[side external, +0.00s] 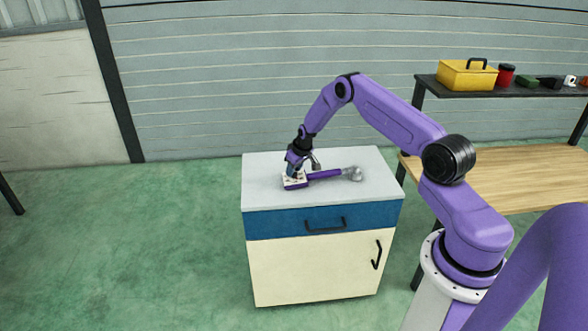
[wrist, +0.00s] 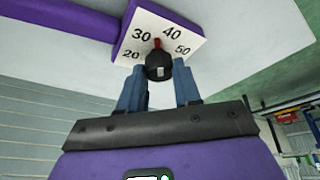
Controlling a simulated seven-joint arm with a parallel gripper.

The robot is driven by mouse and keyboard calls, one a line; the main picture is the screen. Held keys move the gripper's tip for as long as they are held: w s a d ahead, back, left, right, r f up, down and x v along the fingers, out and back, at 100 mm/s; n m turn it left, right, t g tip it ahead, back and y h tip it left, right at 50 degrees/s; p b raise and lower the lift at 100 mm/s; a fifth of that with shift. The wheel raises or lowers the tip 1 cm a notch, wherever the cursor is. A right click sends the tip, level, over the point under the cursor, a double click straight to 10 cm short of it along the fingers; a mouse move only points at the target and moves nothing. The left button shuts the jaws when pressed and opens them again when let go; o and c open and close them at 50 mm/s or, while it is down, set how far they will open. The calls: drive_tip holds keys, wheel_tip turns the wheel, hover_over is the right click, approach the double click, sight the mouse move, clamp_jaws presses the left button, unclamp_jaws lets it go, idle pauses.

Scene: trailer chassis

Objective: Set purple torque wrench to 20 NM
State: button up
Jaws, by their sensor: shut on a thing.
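The purple torque wrench (side external: 325,174) lies on the cabinet top, its silver head to the right and its dial end to the left. In the wrist view, the wrench's purple body (wrist: 62,17) runs off to the upper left. Its white dial plate (wrist: 188,32) reads 20, 30, 40 and 50. A black knob (wrist: 158,68) sits on the plate, and its red pointer (wrist: 157,43) points between 30 and 40. My gripper (wrist: 158,82) is shut on the knob, a blue finger on either side. In the side view, my gripper (side external: 294,172) is at the dial end.
The grey-topped cabinet (side external: 262,195) has a blue drawer and a cream door. Behind on the right are a wooden bench (side external: 530,175) and a dark shelf (side external: 440,83) with a yellow toolbox (side external: 466,76) and a red can (side external: 505,75). The rest of the cabinet top is clear.

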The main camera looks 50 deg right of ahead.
drive_tip(key=n+y, duration=0.1)
drive_tip(key=n, duration=0.2)
drive_tip(key=n+y, duration=0.1)
drive_tip(key=n, duration=0.2)
drive_tip(key=shift+w+d+g+y, duration=0.1)
drive_tip(key=shift+d+g+y, duration=0.1)
drive_tip(key=shift+g+y, duration=0.1)
drive_tip(key=n, duration=0.2)
drive_tip(key=n+g+y, duration=0.1)
drive_tip(key=n, duration=0.1)
drive_tip(key=shift+d+n+y, duration=0.15)
drive_tip(key=shift+n+y, duration=0.15)
drive_tip(key=shift+n, duration=0.1)
drive_tip(key=shift+n+g, duration=0.3)
drive_tip(key=shift+n, duration=0.1)
drive_tip(key=o, duration=1)
drive_tip(key=shift+o, duration=0.2)
drive_tip(key=shift+r, duration=0.1)
drive_tip(key=v, duration=1.7)
drive_tip(key=shift+d+r, duration=0.1)
